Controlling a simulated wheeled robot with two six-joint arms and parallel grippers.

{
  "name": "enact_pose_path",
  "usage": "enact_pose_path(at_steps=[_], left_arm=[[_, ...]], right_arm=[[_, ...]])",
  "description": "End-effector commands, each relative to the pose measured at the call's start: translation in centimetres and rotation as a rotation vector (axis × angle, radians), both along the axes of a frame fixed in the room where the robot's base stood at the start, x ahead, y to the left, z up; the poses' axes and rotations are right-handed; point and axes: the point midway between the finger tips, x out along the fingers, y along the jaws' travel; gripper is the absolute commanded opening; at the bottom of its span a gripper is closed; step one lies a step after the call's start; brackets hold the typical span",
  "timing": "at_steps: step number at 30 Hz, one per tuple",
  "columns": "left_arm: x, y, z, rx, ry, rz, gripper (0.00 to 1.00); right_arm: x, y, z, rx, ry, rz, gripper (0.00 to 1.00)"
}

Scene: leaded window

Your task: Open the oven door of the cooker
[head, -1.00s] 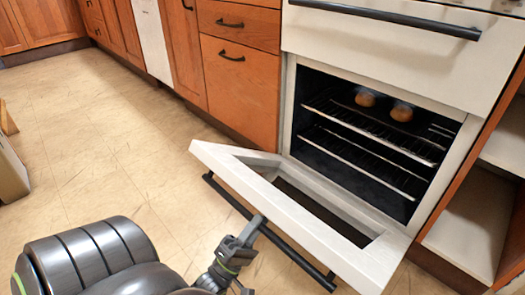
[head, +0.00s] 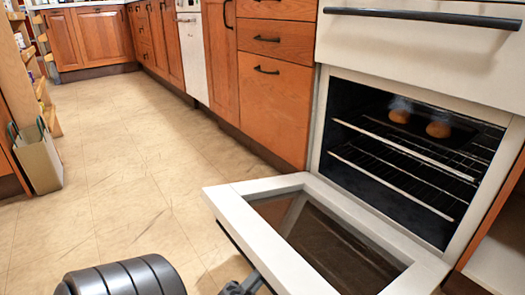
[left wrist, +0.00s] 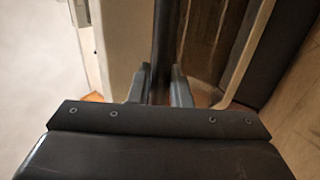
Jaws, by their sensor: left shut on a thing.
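The oven door (head: 218,203) of the white cooker (head: 415,48) is hinged down and lies nearly flat, its dark glass facing up. The oven cavity (head: 375,190) is exposed. The dark bar handle (left wrist: 168,40) runs between the fingers of my left gripper (left wrist: 160,90) in the left wrist view. My left gripper (head: 242,287) is at the bottom edge of the head view, by the door's outer edge, shut on the handle. Most of the handle is hidden behind the door in the head view. My right gripper is in neither view.
Two round brown items (head: 438,129) sit on the upper oven rack. Wooden cabinets (head: 272,95) stand left of the cooker. A box (head: 38,162) stands on the floor at far left. The tiled floor (head: 115,170) between is clear.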

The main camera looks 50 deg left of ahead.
Motion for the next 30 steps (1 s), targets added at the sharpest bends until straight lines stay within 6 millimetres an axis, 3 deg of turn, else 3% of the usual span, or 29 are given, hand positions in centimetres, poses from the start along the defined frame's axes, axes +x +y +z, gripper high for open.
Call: enact_pose_path(at_steps=[4,17,18,21,30], left_arm=[[0.54,0.00,-0.84,0.001,0.009,0.001,0.00],[0.50,0.02,-0.82,0.000,0.007,0.000,0.00],[0.52,0.02,-0.82,0.000,0.008,0.000,0.22],[0.49,0.02,-0.80,0.000,0.007,0.000,0.35],[0.26,0.02,-0.83,-0.002,0.007,0.001,0.37]], right_arm=[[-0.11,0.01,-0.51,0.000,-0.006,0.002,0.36],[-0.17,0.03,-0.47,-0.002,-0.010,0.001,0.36],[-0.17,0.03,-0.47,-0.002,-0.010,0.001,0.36],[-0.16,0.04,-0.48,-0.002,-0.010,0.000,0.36],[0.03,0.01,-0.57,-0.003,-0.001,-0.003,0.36]])
